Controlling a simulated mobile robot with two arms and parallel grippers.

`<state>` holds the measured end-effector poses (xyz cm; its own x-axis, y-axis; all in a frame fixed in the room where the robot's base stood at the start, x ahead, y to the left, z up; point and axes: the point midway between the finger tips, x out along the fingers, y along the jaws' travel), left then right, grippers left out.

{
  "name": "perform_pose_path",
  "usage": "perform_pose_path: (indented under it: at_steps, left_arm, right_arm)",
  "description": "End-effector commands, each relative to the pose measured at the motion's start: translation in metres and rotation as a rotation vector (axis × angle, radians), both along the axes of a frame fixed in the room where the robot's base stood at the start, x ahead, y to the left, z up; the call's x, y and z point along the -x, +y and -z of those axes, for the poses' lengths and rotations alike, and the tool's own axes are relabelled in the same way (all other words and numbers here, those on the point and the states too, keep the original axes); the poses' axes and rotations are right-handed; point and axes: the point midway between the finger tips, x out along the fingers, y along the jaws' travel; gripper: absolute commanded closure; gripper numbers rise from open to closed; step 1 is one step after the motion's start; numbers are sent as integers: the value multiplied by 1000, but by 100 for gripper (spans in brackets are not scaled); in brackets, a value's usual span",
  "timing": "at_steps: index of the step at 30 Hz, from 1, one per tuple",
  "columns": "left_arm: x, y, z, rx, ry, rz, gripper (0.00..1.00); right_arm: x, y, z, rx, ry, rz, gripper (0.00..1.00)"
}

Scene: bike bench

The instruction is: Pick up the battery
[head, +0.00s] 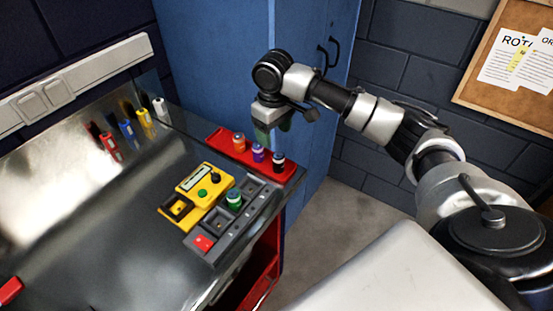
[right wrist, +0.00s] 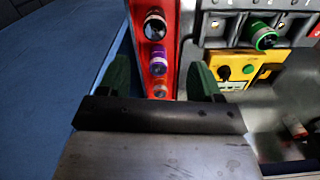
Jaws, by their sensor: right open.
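Several batteries show, and I cannot tell which one the task means. An orange battery (head: 239,142), a purple battery (head: 258,153) and a black battery (head: 278,161) stand in a row on a red tray (head: 220,136). A green battery (head: 234,199) stands in a grey charger (head: 212,257). My right gripper (head: 273,129) is open and empty, above the far side of the red tray. In the right wrist view its green fingers (right wrist: 161,80) stand either side of the row, with the orange battery (right wrist: 160,91) and purple battery (right wrist: 158,67) between them in the picture. My left gripper is out of view.
A yellow tester (head: 192,186) lies beside the charger on the dark bench. Red, blue, yellow and white items (head: 126,131) line the bench's back. A blue cabinet (head: 215,60) stands close behind my right gripper. The bench's left front is mostly clear.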

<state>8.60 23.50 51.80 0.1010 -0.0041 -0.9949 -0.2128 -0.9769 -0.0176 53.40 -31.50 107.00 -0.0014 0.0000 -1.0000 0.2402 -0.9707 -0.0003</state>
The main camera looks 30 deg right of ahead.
Motion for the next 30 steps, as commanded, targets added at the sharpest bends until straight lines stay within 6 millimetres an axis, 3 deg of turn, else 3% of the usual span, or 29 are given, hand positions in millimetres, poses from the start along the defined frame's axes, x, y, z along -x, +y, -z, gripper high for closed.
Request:
perform_pose_path:
  at_steps: [6, 11, 21, 29, 30]
  left_arm:
    - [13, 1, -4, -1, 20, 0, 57]
    - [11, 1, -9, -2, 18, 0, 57]
    - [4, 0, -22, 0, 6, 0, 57]
    - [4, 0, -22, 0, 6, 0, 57]
    - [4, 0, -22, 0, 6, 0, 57]
  right_arm:
    - [1, 0, 30, 0, 0, 0, 35]
    - [2, -3, 40, 0, 1, 1, 35]
    - [7, -10, 84, 1, -1, -1, 35]
    - [7, -10, 87, 0, -2, -2, 35]
    - [7, -10, 87, 0, -2, -2, 41]
